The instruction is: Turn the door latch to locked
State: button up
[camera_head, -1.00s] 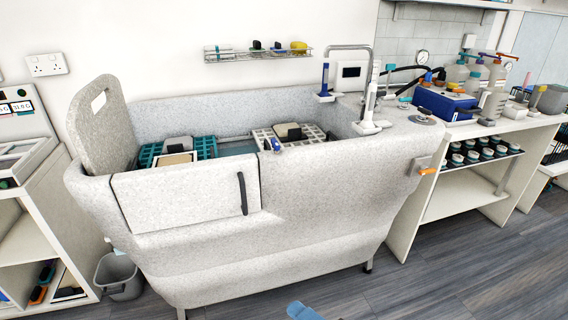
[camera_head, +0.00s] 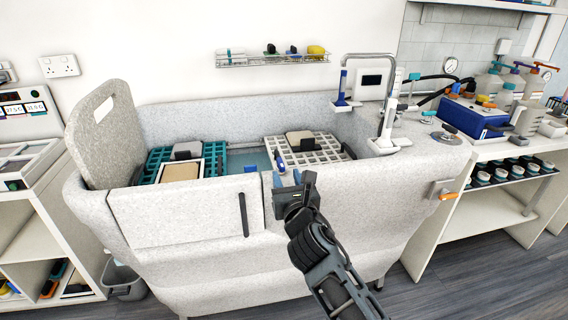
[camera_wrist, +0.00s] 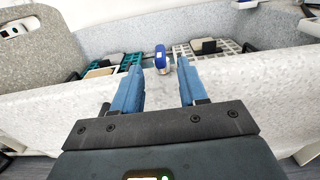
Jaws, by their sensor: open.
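The door latch (camera_head: 280,161) is a small blue lever on the tub's front rim, just right of the door. In the wrist view the latch (camera_wrist: 161,56) shows its blue rounded handle standing roughly upright above a small metal base. The tub door (camera_head: 184,214) is a speckled grey panel, flush with the tub front, with a black vertical handle (camera_head: 243,214). My gripper (camera_head: 287,178) is open and empty in front of the rim, just below the latch in the picture. In the wrist view the latch shows between and beyond the two blue fingers (camera_wrist: 159,80), apparently not touching them.
The grooming tub (camera_head: 340,235) holds teal and white grates. A tall grey panel (camera_head: 103,135) stands at its left end. A faucet (camera_head: 387,110) and a white stand rise at the right. An orange-tipped fitting (camera_head: 443,193) sticks out at the right front. Space before the tub is clear.

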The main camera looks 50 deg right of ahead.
aim_at(283, 169)
jog(key=x, duration=0.6)
jog(key=shift+w, duration=0.1)
jog(key=shift+f, duration=0.1)
grip_shut()
